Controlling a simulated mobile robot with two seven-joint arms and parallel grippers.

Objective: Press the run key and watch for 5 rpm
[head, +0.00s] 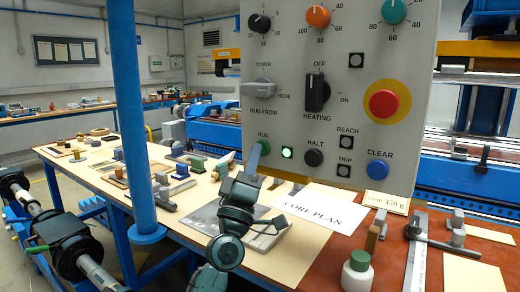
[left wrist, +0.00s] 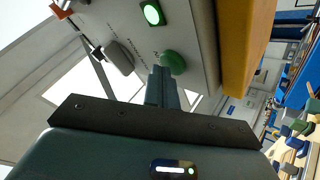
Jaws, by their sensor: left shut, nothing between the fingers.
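The grey control panel (head: 345,110) fills the upper right of the head view. Its green run key (head: 264,147) sits under the label RUN and shows as a round green cap in the left wrist view (left wrist: 174,63). A square green lamp (head: 287,152) beside it is lit, also in the left wrist view (left wrist: 152,13). My left gripper (head: 256,154) is shut and empty, its fingertips (left wrist: 161,77) at the run key and overlapping its edge; I cannot tell whether they touch. A black speed-style knob (head: 259,23) is at upper left; no rpm readout is legible. My right gripper is out of view.
The black HALT button (head: 313,157), blue CLEAR button (head: 377,169) and red emergency button (head: 384,103) are nearby on the panel. A blue post (head: 128,110) stands left. The bench below holds a CORE PLAN sheet (head: 320,206), a white bottle (head: 357,272) and several small parts.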

